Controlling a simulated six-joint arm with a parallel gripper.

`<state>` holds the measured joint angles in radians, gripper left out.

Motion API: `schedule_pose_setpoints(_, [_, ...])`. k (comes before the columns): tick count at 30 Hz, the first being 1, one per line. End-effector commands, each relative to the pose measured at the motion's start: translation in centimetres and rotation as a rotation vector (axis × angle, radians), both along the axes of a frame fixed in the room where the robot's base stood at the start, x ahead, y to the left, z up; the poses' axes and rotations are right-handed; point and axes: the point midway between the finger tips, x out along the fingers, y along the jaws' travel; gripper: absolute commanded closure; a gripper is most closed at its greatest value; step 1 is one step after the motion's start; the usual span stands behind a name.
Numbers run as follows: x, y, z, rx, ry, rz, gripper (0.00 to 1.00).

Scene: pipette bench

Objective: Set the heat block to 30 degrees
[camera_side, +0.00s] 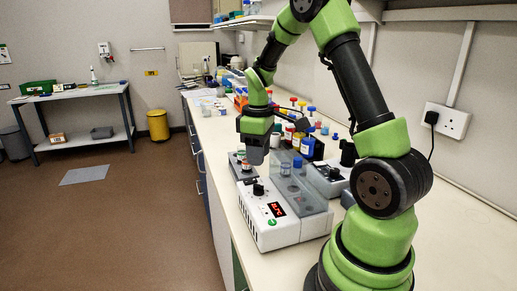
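The heat block (270,233) is a white instrument with a grey section along its right side, standing near the left edge of the bench. Its front has a lit red display (276,210), with digits too small to read surely, and a green round mark. A black knob (258,188) sits on its top behind the display. My gripper (254,155) points down above the rear part of the block, behind the knob and apart from it. Its fingers are dark and small, and I cannot tell whether they are open.
Another white instrument (326,180) with a black knob stands close on the right. Blue-capped bottles (307,147) and several small coloured-cap containers stand behind. The front right of the bench top (455,235) is clear. A wall socket (445,121) holds a black plug.

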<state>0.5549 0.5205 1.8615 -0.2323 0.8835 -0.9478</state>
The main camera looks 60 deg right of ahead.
Motion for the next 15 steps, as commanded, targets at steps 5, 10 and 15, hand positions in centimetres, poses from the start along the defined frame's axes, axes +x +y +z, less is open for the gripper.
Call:
schedule_pose_setpoints(5, [-0.02,0.0,1.12,-0.001,0.0,0.0,0.6])
schedule_pose_setpoints(10, [-0.03,0.01,1.15,0.0,0.001,0.0,0.6])
schedule_pose_setpoints(15, [-0.07,0.56,0.91,-0.005,0.02,0.031,0.88])
